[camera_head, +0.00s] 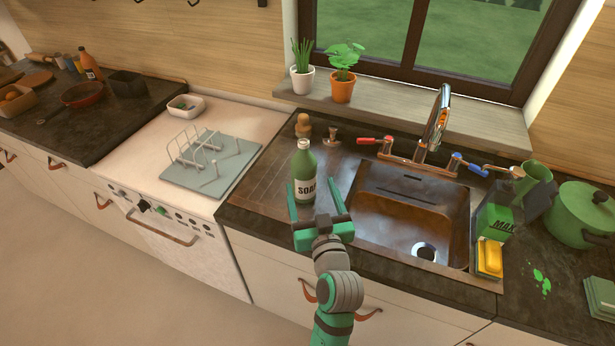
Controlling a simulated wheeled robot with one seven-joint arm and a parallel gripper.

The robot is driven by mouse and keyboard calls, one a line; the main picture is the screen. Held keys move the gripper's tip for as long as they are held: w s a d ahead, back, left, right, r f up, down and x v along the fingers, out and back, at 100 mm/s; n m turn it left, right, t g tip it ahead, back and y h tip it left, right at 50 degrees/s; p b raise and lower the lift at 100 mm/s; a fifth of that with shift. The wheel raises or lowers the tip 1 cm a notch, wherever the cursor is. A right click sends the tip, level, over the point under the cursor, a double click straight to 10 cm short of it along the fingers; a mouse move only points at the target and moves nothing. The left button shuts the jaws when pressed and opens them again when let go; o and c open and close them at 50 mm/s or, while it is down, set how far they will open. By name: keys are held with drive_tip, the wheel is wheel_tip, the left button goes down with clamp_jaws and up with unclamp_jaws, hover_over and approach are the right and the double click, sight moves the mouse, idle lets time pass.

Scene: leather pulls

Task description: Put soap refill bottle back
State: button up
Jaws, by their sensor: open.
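The soap refill bottle (304,172) is green with a pale label reading "SOAP". It stands upright on the dark counter to the left of the sink (413,213). My gripper (312,198) is open, with one green finger to the left of the bottle and the other to its right. The fingers reach around the lower part of the bottle. I cannot tell whether either finger touches it. The bottle's base is partly hidden by my gripper.
A wooden-topped item (303,125) stands behind the bottle. The tap (436,122) rises behind the sink. A yellow sponge (489,257), a green box (493,222) and a green pot (582,214) are at the right. A drying rack (213,165) lies at the left.

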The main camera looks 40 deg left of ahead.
drive_tip(key=shift+v, duration=1.4)
